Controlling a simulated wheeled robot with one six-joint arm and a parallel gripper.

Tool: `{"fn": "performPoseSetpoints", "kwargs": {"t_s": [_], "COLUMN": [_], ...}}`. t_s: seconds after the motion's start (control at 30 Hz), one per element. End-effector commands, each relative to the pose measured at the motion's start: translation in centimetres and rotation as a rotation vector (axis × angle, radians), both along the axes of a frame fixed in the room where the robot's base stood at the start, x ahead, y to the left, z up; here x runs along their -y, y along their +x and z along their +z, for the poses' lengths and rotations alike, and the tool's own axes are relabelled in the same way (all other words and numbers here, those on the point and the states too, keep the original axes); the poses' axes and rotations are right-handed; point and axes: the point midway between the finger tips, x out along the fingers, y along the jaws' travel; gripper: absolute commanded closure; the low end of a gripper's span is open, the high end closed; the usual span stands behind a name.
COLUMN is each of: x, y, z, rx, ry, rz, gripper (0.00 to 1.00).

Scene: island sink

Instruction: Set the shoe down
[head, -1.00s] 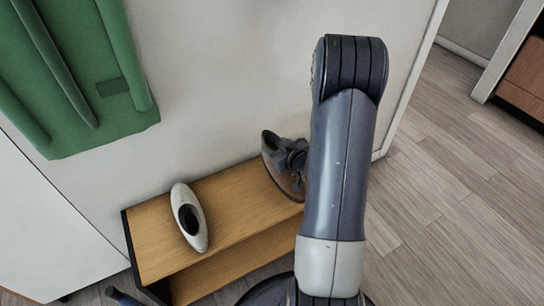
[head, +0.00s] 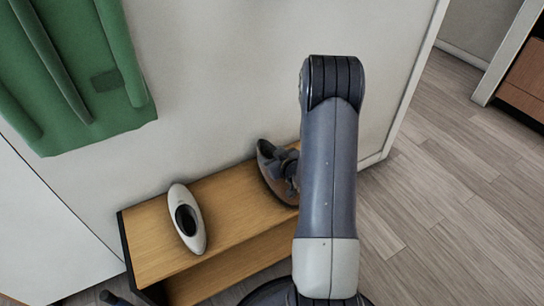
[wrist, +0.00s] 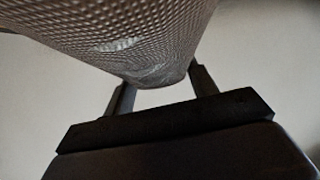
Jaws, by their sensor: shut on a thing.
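My gripper (head: 290,166) is shut on a dark brown-grey shoe (head: 268,160) at the right end of the wooden bench (head: 232,200). My arm hides part of the shoe and gripper. The shoe is at or just over the bench top; I cannot tell whether it touches. In the wrist view, the shoe's textured surface (wrist: 130,42) fills the top, between the two dark fingers of my gripper (wrist: 162,82).
A white shoe with a dark opening (head: 187,220) lies on the left part of the bench. Bare bench top separates the shoes. A pale wall (head: 225,90) stands behind, with a green garment (head: 75,80) hanging at left. Wooden floor (head: 440,190) is clear at right.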

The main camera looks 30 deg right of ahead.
Motion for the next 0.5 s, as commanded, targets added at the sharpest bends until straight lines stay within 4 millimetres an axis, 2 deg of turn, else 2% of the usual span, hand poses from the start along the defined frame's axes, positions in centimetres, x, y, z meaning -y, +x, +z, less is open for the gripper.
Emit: {"fn": "performPoseSetpoints", "kwargs": {"t_s": [0.1, 0.13, 0.37, 0.5], "x": [0.01, -0.01, -0.02, -0.02], "y": [0.01, -0.01, -0.02, -0.02], "z": [-0.29, -0.24, -0.18, -0.17], "rx": [0.001, 0.0, 0.0, 0.0], "ry": [0.0, 0.0, 0.0, 0.0], "rz": [0.0, 0.0, 0.001, 0.001], "gripper": [0.92, 0.44, 0.25, 0.23]}}
